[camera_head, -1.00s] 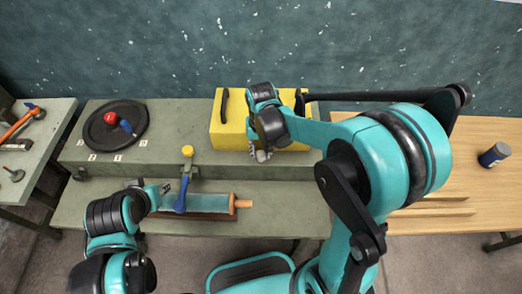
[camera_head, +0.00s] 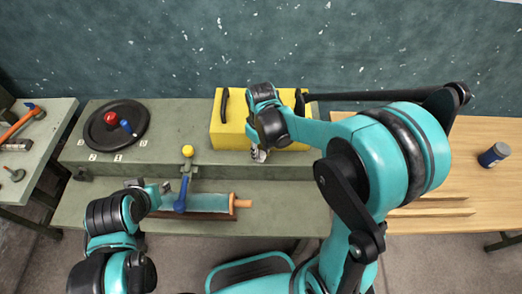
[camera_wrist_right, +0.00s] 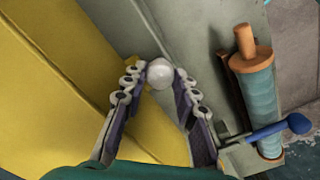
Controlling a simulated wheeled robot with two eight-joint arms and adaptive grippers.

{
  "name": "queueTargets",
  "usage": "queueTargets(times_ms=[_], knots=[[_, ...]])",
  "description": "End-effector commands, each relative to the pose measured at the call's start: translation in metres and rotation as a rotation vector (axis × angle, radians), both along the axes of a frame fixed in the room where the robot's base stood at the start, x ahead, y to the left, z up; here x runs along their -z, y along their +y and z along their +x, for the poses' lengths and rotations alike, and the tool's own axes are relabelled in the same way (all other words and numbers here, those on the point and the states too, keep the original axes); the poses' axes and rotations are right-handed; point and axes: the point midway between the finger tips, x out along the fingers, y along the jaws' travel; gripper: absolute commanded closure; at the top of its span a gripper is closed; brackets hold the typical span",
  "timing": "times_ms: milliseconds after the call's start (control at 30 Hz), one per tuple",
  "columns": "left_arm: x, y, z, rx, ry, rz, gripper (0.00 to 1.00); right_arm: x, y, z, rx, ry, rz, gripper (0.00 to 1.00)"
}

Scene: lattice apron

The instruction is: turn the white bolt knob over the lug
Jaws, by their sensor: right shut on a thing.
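The white bolt knob (camera_wrist_right: 160,73) is a pale round ball in the right wrist view, between the fingertips of my right gripper (camera_wrist_right: 158,78). The gripper is shut on it. In the head view my right gripper (camera_head: 259,154) points down at the front of the yellow box (camera_head: 225,136), and its wrist hides most of the knob. I cannot make out the lug or how the knob stands to it. My left gripper (camera_head: 165,188) is beside the blue lever (camera_head: 181,198), apart from the white knob; its jaws are too small to read.
A yellow ball (camera_head: 188,151) tops the lever area. A teal roller (camera_head: 212,200) with an orange end lies on the lower green bench. A black disc (camera_head: 112,127) with a red ball is at left. A blue can (camera_head: 494,155) stands on the wooden table at right.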

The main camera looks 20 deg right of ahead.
Motion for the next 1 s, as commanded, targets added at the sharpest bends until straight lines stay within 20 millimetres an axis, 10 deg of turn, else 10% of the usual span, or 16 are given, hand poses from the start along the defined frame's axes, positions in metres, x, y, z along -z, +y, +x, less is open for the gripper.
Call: queueTargets(times_ms=[600, 633, 700, 1000], knots=[[0.0, 0.0, 0.0, 0.0, 0.0, 0.0, 0.65, 0.0001, 0.0001, 0.0, -0.041, 0.0, 0.0, 1.0], [0.0, 0.0, 0.0, 0.0, 0.0, 0.0, 0.65, 0.0001, 0.0, 0.0, -0.041, 0.0, 0.0, 0.66], [0.0, 0.0, 0.0, 0.0, 0.0, 0.0, 0.65, 0.0001, 0.0, -0.0001, -0.041, 0.0, 0.0, 0.51], [-0.0001, 0.0, -0.0001, 0.0, 0.0, 0.0, 0.65, -0.0008, 0.0, 0.0, -0.041, 0.0, 0.0, 0.51]])
